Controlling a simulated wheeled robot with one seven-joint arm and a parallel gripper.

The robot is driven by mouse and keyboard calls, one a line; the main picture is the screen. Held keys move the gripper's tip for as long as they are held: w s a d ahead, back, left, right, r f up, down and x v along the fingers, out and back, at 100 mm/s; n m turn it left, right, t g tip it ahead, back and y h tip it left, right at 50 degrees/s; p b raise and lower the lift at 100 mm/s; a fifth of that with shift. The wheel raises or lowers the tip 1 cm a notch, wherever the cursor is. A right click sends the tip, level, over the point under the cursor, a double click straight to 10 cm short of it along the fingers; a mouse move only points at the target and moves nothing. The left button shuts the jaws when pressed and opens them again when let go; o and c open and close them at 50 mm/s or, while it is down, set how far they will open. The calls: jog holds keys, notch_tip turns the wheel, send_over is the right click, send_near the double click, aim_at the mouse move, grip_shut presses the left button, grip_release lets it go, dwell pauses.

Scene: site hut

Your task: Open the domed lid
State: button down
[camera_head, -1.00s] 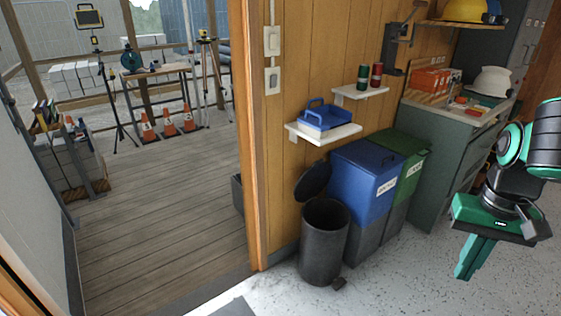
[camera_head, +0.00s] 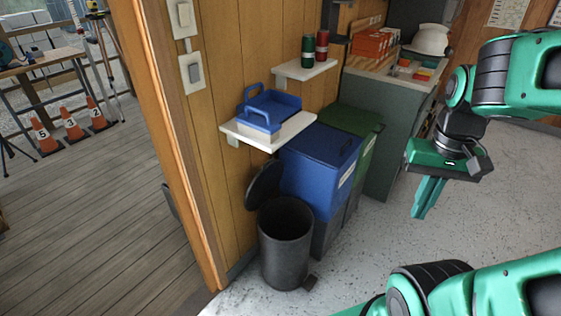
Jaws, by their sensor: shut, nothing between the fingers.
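The dark round lid (camera_head: 264,185) is beside the wooden wall, tilted up steeply at the back of the black cylindrical bin (camera_head: 285,247). The bin's mouth is uncovered, and its dark inside shows. A small black pedal (camera_head: 311,281) sticks out at the foot of the bin. My gripper (camera_head: 420,214) is to the right of the bin, pointing down above the speckled floor. Its green fingers are together and empty. It is well apart from the lid and touches nothing.
A blue bin (camera_head: 312,172) and a green bin (camera_head: 360,133) stand right behind the black bin. A white shelf (camera_head: 240,133) with a blue tray (camera_head: 270,108) juts from the wall above the lid. A door frame (camera_head: 180,160) stands left. The floor (camera_head: 375,235) in front is clear.

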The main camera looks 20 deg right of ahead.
jog(key=shift+w+d, duration=0.15)
jog(key=shift+f, duration=0.1)
